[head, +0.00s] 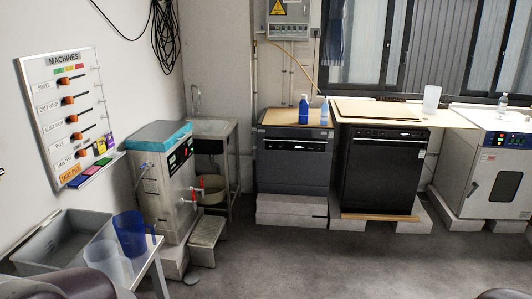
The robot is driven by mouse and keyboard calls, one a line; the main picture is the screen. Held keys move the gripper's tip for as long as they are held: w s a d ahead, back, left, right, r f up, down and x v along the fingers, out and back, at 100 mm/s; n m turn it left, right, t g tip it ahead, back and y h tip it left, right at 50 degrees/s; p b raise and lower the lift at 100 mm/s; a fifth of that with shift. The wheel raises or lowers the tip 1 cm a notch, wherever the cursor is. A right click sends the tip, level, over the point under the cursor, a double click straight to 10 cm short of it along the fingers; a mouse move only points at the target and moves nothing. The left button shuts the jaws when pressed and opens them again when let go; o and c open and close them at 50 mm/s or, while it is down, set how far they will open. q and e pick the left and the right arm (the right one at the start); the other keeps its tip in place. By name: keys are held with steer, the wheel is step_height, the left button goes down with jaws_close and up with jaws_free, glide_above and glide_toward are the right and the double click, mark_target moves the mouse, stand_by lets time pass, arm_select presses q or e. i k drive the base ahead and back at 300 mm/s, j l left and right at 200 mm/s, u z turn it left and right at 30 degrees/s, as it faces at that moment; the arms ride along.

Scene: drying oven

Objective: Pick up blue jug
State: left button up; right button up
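The blue jug (130,234) stands upright in the head view at the lower left, near the right end of a white table (151,252). A clear jug (111,264) stands just in front of it and to its left, overlapping its lower part in the picture. Rounded dark parts, which look like my own arm, show at the bottom left edge, below the jugs. Neither gripper can be made out in this view.
A grey tray (62,238) lies left of the jugs. A steel boiler (163,185) with red-handled taps stands behind the table, with a step block (207,242) beside it. The floor (300,262) at centre is clear.

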mark_target(129, 225)
steer(key=i+l+u, duration=0.1)
steer(key=i+u, duration=0.2)
steer(key=i, duration=0.2)
steer(key=i+l+u, duration=0.3)
steer(key=i, duration=0.2)
steer(key=i+l+u, duration=0.3)
steer(key=i, duration=0.15)
steer(key=u, duration=1)
steer(key=i+l+u, duration=0.7)
steer(key=l+u, duration=0.2)
steer(key=i+l+u, duration=0.15)
steer(key=l+u, duration=0.15)
steer(key=l, duration=0.2)
steer(key=u, duration=0.85)
